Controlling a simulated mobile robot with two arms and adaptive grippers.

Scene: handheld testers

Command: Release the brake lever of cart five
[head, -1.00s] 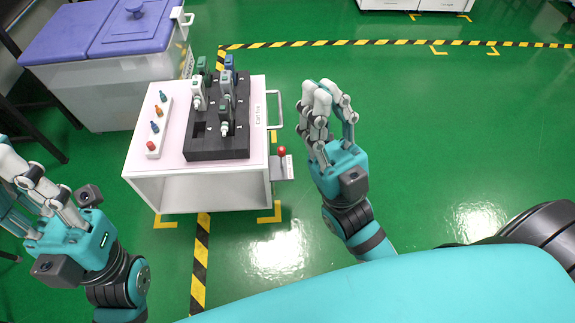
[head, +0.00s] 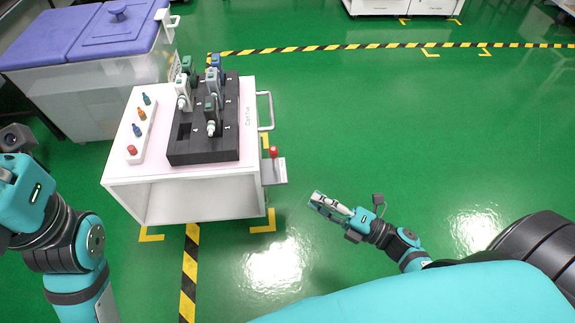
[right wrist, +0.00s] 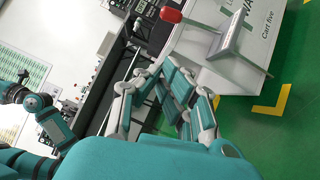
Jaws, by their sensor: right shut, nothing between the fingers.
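Cart five (head: 185,200) is a white cart with a pale pink top. Its brake lever has a red knob (head: 274,152) on a small grey bracket (head: 274,173) at the cart's right side. The red knob (right wrist: 170,16) and bracket (right wrist: 240,42) also show in the right wrist view, beyond the fingers. My right gripper (head: 316,200) is shut and empty, to the right of and nearer than the lever, apart from it. Its fingers fill the middle of the right wrist view (right wrist: 165,75). My left gripper (head: 8,176) is at the left edge, its fingers mostly cut off.
A black foam tray (head: 205,152) with several handheld testers and a white strip (head: 140,135) of small coloured items lie on the cart. A metal handle (head: 268,110) juts from its right side. A purple-lidded bin (head: 90,100) stands behind left. Green floor is clear to the right.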

